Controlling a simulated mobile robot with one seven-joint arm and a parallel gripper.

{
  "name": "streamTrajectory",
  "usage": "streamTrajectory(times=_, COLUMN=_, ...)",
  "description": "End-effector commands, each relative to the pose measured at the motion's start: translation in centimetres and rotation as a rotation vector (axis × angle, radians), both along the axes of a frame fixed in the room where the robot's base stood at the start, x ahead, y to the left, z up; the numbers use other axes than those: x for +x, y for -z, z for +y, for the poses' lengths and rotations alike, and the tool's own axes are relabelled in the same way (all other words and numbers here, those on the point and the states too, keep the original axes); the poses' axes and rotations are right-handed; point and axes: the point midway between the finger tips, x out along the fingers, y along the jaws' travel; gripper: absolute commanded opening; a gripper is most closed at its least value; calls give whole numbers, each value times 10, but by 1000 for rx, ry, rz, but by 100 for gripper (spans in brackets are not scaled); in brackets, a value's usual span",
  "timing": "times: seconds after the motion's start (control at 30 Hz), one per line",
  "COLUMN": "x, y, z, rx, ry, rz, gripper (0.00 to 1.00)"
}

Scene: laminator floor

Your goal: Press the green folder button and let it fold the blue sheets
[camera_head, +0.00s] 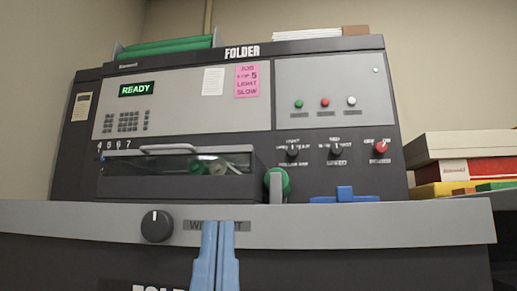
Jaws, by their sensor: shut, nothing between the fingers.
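The folder (190,64) is a dark machine with grey panels, and its display (136,90) reads READY in green. The small green button (299,104) is on the right panel, left of a red button (324,102) and a white one (351,101). My gripper (217,224) shows as two light blue fingers side by side, shut and empty. It is at the bottom middle, in front of the lower grey panel and below the green button in the picture, apart from it. I cannot make out any blue sheets.
A pink note (247,80) reads JOB, STEP 5, LIGHT, SLOW. Two dark knobs (292,151) (336,151) and a red knob (380,148) are below the buttons. A clear-covered section (180,163), green wheel (278,182) and blue part (344,195) are lower. Boxes (465,146) stand at right.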

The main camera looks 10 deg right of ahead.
Motion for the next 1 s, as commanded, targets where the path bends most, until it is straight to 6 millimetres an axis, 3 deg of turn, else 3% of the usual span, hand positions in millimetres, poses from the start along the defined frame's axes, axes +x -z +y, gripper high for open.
streamTrajectory(times=0.17, x=0, y=-4, z=0, rx=0, ry=0, rz=0, gripper=0)
streamTrajectory(times=0.37, x=0, y=-35, z=0, rx=1, ry=-1, rz=0, gripper=0)
streamTrajectory(times=1.0, x=0, y=-246, z=0, rx=3, ry=-4, rz=0, gripper=0)
